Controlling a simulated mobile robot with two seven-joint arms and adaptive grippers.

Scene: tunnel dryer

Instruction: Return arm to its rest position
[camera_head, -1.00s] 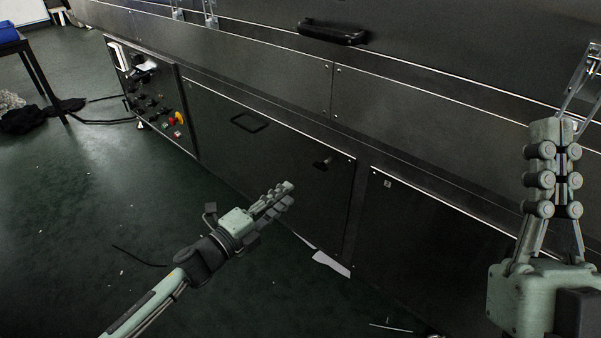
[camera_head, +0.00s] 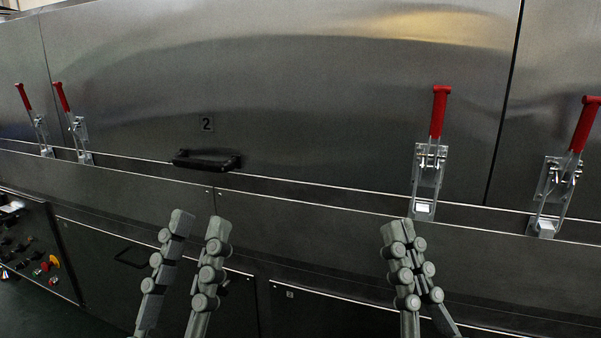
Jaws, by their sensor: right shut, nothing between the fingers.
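My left gripper (camera_head: 199,222) is grey-green and points up at the bottom of the head view, left of centre. Its two fingers stand apart with nothing between them. My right gripper (camera_head: 397,232) is right of centre and also points up. Its fingertips are together and hold nothing. Both grippers appear in front of the dark metal tunnel dryer (camera_head: 300,100). Neither visibly holds any part of it, though the exact gap cannot be told. The arms behind the grippers are mostly below the frame.
Red-handled toggle clamps stand along the dryer ledge: one (camera_head: 428,170) above my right gripper, one (camera_head: 563,180) at far right, two (camera_head: 78,135) at left. A black handle (camera_head: 207,161) is above my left gripper. A control panel (camera_head: 30,250) is at lower left.

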